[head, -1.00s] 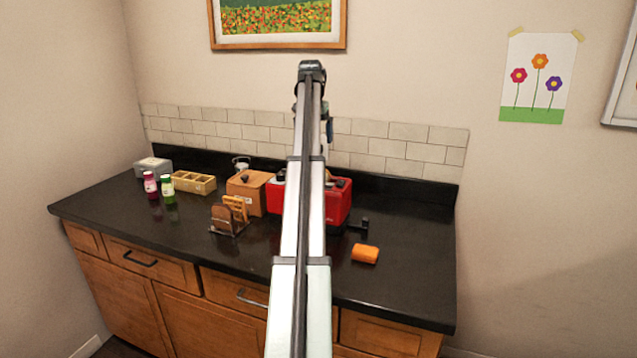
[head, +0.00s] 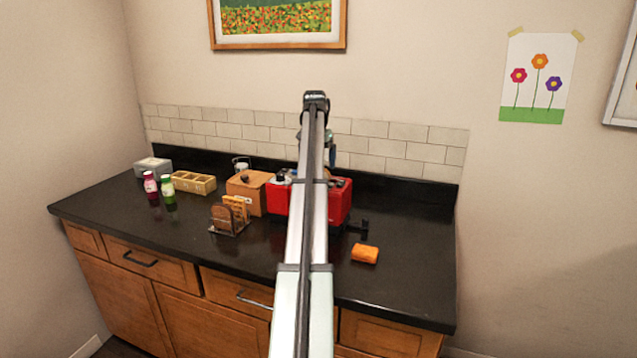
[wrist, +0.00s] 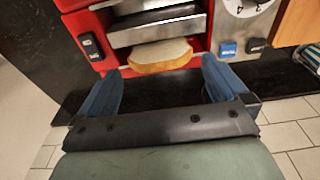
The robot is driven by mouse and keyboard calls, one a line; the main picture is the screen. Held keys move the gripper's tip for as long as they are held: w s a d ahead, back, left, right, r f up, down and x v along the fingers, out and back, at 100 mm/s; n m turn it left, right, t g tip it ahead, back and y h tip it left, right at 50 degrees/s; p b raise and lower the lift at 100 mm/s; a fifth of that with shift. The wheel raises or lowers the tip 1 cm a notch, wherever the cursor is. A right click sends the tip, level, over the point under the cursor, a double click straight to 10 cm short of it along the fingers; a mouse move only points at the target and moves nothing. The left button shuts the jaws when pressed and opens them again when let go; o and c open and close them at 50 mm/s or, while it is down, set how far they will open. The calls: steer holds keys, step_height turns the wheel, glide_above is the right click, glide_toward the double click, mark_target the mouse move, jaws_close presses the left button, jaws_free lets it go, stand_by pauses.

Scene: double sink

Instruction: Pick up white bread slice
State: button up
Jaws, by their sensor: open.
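The white bread slice (wrist: 160,56) shows in the wrist view, pale with a tan crust, at the red toaster (wrist: 200,41) beside a metal slot part. My gripper (wrist: 162,85) is open, its two blue fingers spread apart on either side below the slice. Nothing is between the fingertips, and the slice lies just past them. In the head view the toaster (head: 338,203) stands on the counter, partly hidden behind my arm. The white slice cannot be made out clearly there, and my fingers are hidden.
Left of the toaster are a wooden box (head: 250,190) and a rack (head: 229,216) holding brown slices. An orange item (head: 365,254) lies on the black counter (head: 405,275) at right. Two small bottles (head: 168,190) and a divided tray (head: 194,182) stand farther left.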

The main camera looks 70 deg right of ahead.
steer(key=f, duration=0.4)
steer(key=shift+d+f, duration=0.15)
steer(key=shift+d, duration=0.2)
steer(key=c, duration=0.5)
steer(key=shift+o, duration=0.2)
